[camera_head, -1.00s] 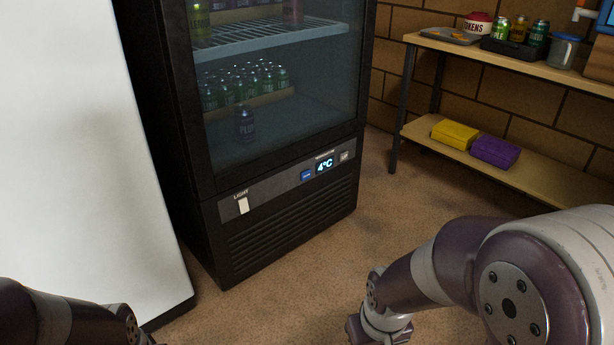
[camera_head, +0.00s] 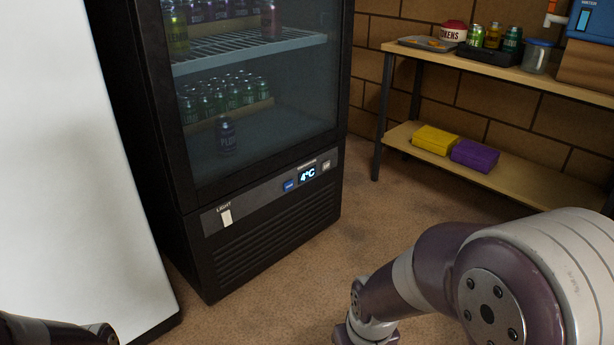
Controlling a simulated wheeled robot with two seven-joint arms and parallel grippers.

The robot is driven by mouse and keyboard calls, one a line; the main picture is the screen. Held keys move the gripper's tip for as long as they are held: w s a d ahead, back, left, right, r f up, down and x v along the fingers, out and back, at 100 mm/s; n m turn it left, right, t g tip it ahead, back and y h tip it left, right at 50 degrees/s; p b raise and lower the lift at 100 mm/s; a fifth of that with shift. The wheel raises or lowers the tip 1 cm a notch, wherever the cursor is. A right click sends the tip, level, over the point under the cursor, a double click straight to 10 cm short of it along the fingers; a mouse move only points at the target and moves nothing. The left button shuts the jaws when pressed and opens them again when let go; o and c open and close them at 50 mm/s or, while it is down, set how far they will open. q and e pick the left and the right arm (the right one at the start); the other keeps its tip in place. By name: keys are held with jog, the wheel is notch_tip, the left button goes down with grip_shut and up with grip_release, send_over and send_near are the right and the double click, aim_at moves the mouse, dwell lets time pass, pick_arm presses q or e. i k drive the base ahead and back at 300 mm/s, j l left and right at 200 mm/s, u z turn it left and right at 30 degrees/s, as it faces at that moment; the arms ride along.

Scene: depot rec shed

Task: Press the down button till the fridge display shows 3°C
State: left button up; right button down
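The black fridge (camera_head: 262,240) stands in the middle left with its glass door shut. Its lower panel carries a lit display (camera_head: 307,174) that reads 4°C. A blue button (camera_head: 289,186) is just left of the display, and a pale grey button (camera_head: 326,166) is just right of it. The button labels are too small to read. A white light switch (camera_head: 226,217) is at the panel's left end. My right arm comes in at the lower right and my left arm at the lower left corner. Both grippers are out of view, and neither arm touches the fridge.
A white panel or appliance (camera_head: 75,170) stands left of the fridge. A wooden shelf unit (camera_head: 400,143) at the right holds a tray, cans, a tub and yellow and purple packs. The brown floor before the fridge is clear.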

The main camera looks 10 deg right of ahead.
aim_at(289, 185)
jog(key=i+j+z, duration=0.15)
jog(key=i, duration=0.35)
jog(key=i+j+z, duration=0.1)
jog(key=i, duration=0.4)
